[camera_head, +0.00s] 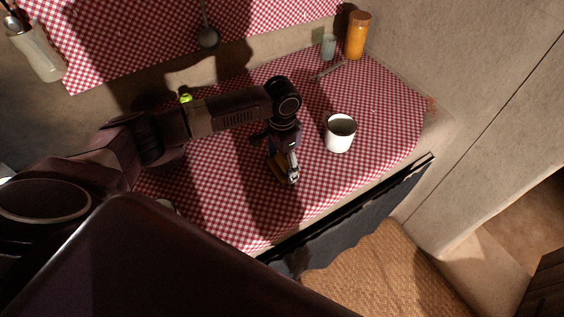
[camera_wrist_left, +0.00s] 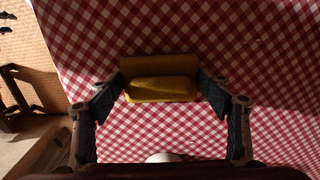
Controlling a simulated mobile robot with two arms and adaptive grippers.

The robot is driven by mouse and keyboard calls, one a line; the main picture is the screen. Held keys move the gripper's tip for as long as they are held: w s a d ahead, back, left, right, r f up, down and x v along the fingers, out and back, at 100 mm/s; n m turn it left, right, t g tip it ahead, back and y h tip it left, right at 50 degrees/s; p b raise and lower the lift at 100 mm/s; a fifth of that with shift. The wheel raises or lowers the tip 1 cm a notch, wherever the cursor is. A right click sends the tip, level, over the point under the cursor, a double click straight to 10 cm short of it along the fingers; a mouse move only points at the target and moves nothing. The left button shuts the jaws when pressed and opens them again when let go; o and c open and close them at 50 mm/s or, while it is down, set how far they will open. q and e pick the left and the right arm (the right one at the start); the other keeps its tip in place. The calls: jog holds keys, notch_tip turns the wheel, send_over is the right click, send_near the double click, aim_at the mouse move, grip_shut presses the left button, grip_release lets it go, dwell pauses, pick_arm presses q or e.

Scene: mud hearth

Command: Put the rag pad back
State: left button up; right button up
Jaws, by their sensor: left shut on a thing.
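The rag pad is a folded yellow pad (camera_wrist_left: 160,89), seen in the left wrist view between the two dark fingers of my left gripper (camera_wrist_left: 161,88). The fingers press on its two ends. In the head view my left gripper (camera_head: 289,173) points down over the red-and-white checked cloth, with a bit of the yellow pad (camera_head: 279,170) showing beside the fingers. The pad is low over the cloth; I cannot tell whether it touches it. My right gripper is not in view.
A white mug (camera_head: 340,134) stands just right of my left gripper. An orange jar (camera_head: 357,36), a small glass (camera_head: 328,46) and a thin utensil (camera_head: 328,70) are at the back. The checked counter (camera_head: 390,100) is clear right of the mug; its front edge drops off above a dark curtain (camera_head: 350,225).

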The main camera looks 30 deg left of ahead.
aim_at(282, 161)
pick_arm(q)
jog(key=o, duration=1.1)
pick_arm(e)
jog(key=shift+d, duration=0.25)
pick_arm(q)
notch_tip(282, 161, up, 12)
jog(key=b, duration=0.1)
jog(key=shift+b, duration=0.4)
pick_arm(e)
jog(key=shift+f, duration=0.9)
pick_arm(q)
jog(key=shift+r, duration=0.1)
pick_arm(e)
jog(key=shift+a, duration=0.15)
